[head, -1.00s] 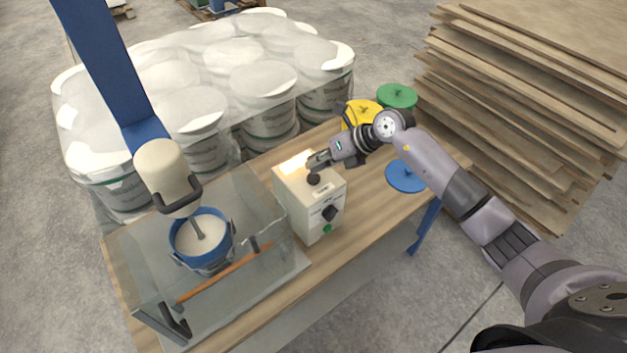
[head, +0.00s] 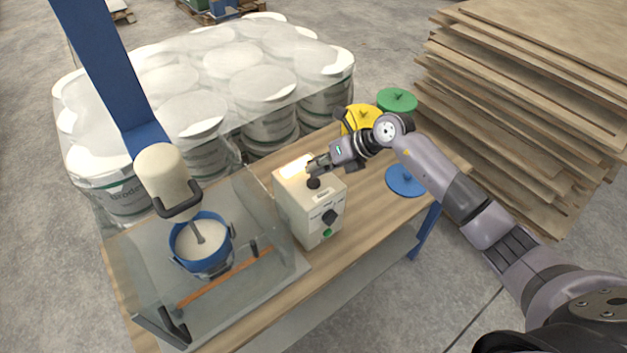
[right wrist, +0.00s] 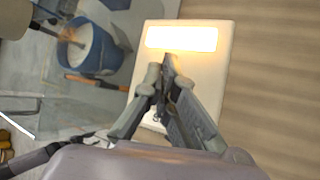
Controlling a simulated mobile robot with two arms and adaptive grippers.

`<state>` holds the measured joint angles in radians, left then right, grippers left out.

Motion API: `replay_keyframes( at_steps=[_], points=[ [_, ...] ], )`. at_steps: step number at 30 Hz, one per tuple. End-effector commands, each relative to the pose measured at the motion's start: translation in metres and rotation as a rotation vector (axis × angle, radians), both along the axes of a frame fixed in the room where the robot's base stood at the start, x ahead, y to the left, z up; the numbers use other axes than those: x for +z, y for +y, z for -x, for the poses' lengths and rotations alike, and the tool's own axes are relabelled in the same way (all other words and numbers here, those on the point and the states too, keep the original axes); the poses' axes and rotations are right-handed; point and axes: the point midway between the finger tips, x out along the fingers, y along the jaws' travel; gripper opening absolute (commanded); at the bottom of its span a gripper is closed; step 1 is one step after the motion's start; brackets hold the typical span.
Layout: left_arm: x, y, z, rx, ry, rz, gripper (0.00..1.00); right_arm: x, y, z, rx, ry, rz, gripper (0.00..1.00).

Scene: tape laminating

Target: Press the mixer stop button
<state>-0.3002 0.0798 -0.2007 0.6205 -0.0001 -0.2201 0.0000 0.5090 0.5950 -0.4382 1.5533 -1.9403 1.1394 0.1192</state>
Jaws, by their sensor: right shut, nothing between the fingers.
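The mixer has a beige head (head: 163,172) on a blue post, above a blue bucket (head: 218,262) of white material. Contact cannot be told. The right wrist view shows the fingertips (right wrist: 168,60) by a lit panel (right wrist: 182,38).
A clear guard with an orange bar (head: 215,283) surrounds the bucket. Wrapped buckets (head: 265,90) stand behind; stacked boards (head: 530,100) stand at the right.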

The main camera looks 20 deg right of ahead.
Motion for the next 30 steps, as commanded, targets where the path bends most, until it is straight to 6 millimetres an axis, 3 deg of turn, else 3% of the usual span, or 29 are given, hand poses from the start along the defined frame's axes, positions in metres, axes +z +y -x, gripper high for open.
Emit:
replay_keyframes(
  at_steps=[30],
  points=[
    [-0.0070,0.0001,0.0001,0.001,0.000,0.000,0.40,-0.0092,0.0000,0.0001,0.000,0.000,0.000,0.00]
  ],
)
